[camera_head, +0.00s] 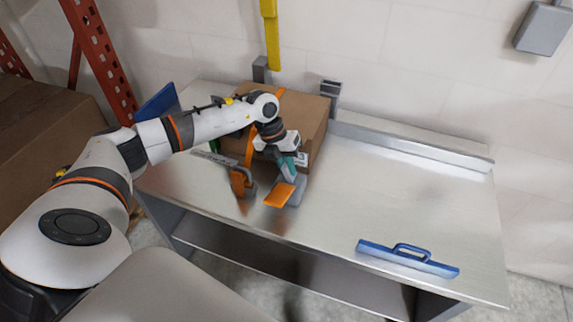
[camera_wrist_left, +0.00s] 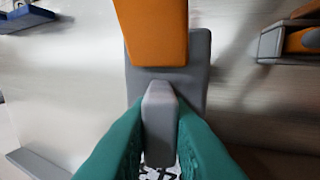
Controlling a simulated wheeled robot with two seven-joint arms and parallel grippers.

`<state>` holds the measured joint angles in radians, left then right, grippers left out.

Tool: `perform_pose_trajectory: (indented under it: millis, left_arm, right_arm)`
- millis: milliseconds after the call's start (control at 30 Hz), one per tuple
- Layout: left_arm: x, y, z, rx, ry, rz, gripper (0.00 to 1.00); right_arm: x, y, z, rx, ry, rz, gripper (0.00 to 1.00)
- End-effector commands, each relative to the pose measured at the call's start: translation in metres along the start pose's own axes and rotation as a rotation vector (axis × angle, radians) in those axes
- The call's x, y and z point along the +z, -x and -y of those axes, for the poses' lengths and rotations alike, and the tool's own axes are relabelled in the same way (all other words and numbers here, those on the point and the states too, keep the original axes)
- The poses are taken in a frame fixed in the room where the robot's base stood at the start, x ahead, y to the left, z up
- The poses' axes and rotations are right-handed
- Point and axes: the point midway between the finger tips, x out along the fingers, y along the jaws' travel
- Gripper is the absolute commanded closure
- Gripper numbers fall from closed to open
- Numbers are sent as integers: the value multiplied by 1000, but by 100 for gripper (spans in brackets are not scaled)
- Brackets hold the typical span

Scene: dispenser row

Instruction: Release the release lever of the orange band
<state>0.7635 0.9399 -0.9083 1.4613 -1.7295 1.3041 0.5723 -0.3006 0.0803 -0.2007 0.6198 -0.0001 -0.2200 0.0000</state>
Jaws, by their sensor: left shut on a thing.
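The orange band (camera_head: 249,148) runs over the brown cardboard box (camera_head: 301,115) and down its front to an orange and grey fitting (camera_head: 239,183) on the table. A second fitting beside it has a broad orange plate (camera_head: 279,195) on a grey base; the plate also fills the top of the left wrist view (camera_wrist_left: 152,30). My left gripper (camera_head: 287,167) is just behind this plate, in front of the box. In the left wrist view its teal fingers (camera_wrist_left: 160,140) are shut around a grey lever (camera_wrist_left: 159,108) at the near end of the base. My right gripper is not in view.
The metal table (camera_head: 400,190) is clear on the right, except for a blue handled tool (camera_head: 408,258) near the front edge. A raised metal rail (camera_head: 410,145) runs along the back. Grey posts (camera_head: 331,97) stand behind the box. A blue panel (camera_head: 158,103) is at the left.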

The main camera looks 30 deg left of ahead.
Motion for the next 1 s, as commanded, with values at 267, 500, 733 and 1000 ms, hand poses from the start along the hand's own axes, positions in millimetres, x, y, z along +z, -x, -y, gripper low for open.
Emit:
perform_pose_trajectory:
  millis: [267, 500, 733, 1000]
  left_arm:
    - [-1, 2, -9, -137, -5, -1, 100]
    - [-1, -1, -17, -331, -5, -3, 100]
    - [-1, -5, -23, -503, -1, -3, 100]
    - [-1, -8, -27, -639, 0, -4, 100]
  right_arm:
    - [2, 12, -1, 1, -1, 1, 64]
    - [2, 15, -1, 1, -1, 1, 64]
    - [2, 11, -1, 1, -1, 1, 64]
    - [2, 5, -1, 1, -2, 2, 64]
